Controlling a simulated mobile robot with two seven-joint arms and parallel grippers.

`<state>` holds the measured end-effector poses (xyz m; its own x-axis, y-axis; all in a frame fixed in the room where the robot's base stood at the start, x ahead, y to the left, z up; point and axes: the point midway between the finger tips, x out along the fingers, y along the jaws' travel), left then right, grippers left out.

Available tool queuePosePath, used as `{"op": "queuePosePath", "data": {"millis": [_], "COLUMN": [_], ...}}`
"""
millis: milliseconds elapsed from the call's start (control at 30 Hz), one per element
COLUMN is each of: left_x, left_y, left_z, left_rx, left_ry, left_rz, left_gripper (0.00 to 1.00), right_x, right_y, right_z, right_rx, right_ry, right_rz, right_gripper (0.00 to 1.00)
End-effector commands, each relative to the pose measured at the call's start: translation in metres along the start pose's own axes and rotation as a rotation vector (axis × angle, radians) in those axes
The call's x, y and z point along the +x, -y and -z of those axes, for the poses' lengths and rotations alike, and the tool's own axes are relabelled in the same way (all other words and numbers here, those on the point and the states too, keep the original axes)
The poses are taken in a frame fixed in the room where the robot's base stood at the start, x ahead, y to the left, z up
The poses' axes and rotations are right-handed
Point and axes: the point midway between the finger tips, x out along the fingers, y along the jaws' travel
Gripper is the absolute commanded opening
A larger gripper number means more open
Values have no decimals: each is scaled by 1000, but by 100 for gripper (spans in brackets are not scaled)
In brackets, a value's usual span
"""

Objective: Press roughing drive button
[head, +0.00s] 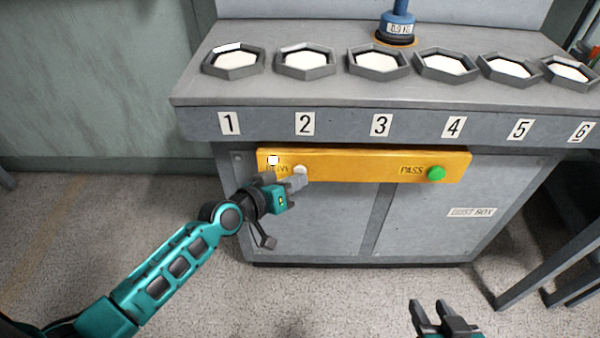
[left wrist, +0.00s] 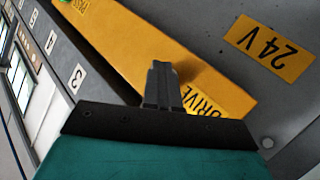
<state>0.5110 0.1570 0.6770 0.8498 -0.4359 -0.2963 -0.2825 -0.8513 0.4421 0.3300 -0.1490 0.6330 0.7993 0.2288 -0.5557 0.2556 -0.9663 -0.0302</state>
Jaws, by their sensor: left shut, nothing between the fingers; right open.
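A yellow panel (head: 360,166) runs along the front of the grey machine. At its left end is a pale round button (head: 300,170) beside the partly covered DRIVE lettering. At its right end is a green button (head: 436,173) beside the word PASS. My left gripper (head: 302,180) is shut and empty, with its tips at or just in front of the pale button; I cannot tell whether they touch it. In the left wrist view the shut fingers (left wrist: 162,72) point at the panel (left wrist: 125,45) near the DRIVE lettering and hide the button. My right gripper (head: 428,304) is open and empty, low and away from the panel.
The machine's top (head: 290,88) holds several hexagonal trays, with numbered labels along its front edge. A blue weight (head: 398,22) marked 0.9 kg stands at the back. A DUST BOX label (head: 472,212) is on the lower right front. A 24V label (left wrist: 268,48) shows in the left wrist view.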

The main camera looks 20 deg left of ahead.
Motion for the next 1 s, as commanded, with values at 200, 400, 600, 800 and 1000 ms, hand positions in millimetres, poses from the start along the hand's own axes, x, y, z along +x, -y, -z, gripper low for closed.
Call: {"op": "queuePosePath", "data": {"millis": [200, 400, 600, 800, 1000], "left_x": [-3, -6, -20, -34, -44], "left_y": [-1, -4, -14, -24, -32], "left_z": [1, -1, -11, -21, -30], "left_rx": [2, 2, 1, 1, 1], "left_ry": [-5, -3, 1, 0, 0], "left_rz": [1, 1, 0, 1, 0], "left_gripper": [0, 0, 0, 0, 0], "right_x": [-1, -3, -9, -14, -16], "right_y": [0, 0, 0, 1, 1], "right_z": [2, 5, 14, 21, 25], "right_rx": [0, 0, 0, 0, 0], "right_ry": [0, -1, 0, -1, -1], "right_rz": [0, 0, 0, 0, 0], "right_gripper": [43, 43, 43, 43, 43]}}
